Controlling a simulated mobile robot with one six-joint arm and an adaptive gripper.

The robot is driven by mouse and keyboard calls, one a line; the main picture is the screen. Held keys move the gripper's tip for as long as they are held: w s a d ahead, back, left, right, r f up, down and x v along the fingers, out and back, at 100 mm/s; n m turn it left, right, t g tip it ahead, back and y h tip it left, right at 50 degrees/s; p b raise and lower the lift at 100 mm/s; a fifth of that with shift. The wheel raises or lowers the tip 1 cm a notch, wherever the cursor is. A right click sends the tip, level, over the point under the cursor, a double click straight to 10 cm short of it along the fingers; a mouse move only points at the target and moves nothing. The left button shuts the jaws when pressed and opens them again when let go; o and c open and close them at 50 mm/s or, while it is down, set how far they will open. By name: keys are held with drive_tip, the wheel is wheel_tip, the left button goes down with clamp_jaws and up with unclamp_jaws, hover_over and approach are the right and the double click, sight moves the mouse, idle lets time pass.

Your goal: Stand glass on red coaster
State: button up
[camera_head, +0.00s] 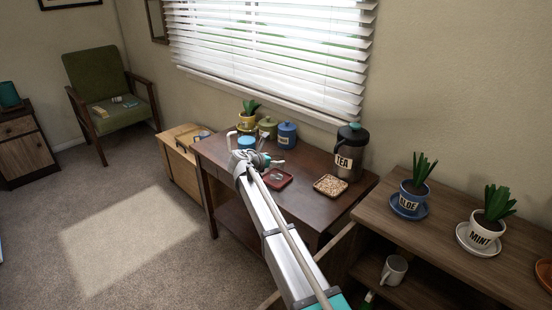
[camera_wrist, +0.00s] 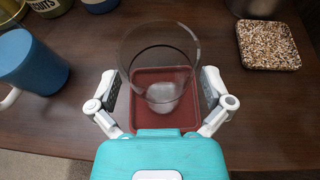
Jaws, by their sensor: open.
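The clear glass (camera_wrist: 160,62) stands between the fingers of my gripper (camera_wrist: 157,92) in the wrist view, with a finger at either side of it. The fingers are open and a gap shows at each side. The red coaster (camera_wrist: 180,125) lies on the brown table below the glass. The glass's base appears over the coaster's middle; it looks upright and seems to rest there, though contact is hard to tell. In the head view my gripper (camera_head: 262,160) is at the coaster (camera_head: 279,179), and the glass (camera_head: 275,175) is faint and partly hidden.
A blue mug (camera_wrist: 32,62) stands left of my gripper in the wrist view. A speckled square coaster (camera_wrist: 268,45) lies to the right. A dark TEA canister (camera_head: 349,152), a blue jar (camera_head: 287,135) and a green jar (camera_head: 267,128) stand at the back. The table's front edge is close.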

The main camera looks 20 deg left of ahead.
drive_tip(key=p+v, duration=0.3)
drive_tip(key=v, duration=0.7)
drive_tip(key=shift+s+r+p, duration=0.15)
drive_tip(key=shift+s+p, duration=0.05)
drive_tip(key=shift+p, duration=0.1)
